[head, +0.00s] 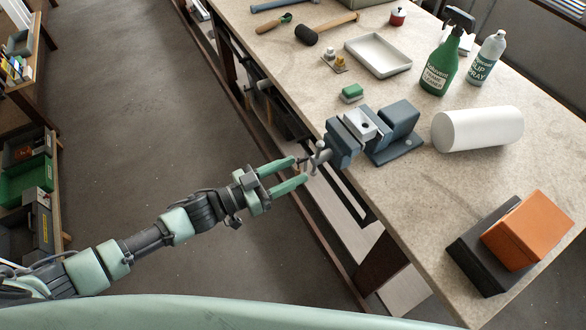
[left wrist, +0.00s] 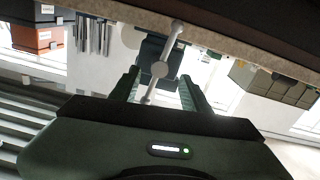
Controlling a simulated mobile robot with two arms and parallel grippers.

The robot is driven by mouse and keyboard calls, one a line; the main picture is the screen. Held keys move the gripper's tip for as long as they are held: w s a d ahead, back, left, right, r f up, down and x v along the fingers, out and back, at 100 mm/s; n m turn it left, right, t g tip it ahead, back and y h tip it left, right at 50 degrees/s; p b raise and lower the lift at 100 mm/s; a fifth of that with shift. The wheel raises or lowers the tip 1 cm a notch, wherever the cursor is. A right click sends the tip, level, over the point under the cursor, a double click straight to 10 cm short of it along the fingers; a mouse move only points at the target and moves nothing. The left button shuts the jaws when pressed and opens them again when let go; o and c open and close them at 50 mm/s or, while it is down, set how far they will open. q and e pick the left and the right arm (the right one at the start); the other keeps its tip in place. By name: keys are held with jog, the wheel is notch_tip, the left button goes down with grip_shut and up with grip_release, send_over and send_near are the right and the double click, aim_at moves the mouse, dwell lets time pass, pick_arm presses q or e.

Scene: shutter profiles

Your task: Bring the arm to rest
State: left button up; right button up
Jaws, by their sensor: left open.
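My left arm reaches in from the left in the head view. Its left gripper (head: 301,169) is open, its two green fingers pointing at the vise handle (head: 319,156) just off the table's edge. The blue-grey vise (head: 398,121) sits on the table edge with a light grey block (head: 361,124) between its jaws. In the left wrist view the open fingers of the gripper (left wrist: 161,88) stand on either side of the handle's hub and bar (left wrist: 161,69). I cannot tell whether they touch it. My right gripper is not in view.
Open floor (head: 130,110) lies left of the table.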

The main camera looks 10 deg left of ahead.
pick_arm(q)
jog(key=w+a+f+n+t+y, duration=0.25)
jog(key=a+f+y, duration=0.3)
jog(key=f, duration=0.65)
jog(key=s+a+f+n+g+y, duration=0.1)
jog(key=s+a+f+y, duration=0.25)
jog(key=f, duration=0.45)
jog(key=s+a+f+n+g+y, duration=0.25)
jog(key=a+f, duration=0.25)
jog(key=f, duration=0.3)
jog(key=s+a+f+g+y, duration=0.2)
jog(key=s+a+f+g, duration=0.15)
jog(key=s+f, duration=1)
jog(key=s+f+g, duration=0.2)
jog(key=s, duration=1)
jog(key=s+f+n+g+y, duration=0.1)
jog(key=s+f+g, duration=0.2)
jog(key=s, duration=0.9)
jog(key=shift+f, duration=0.3)
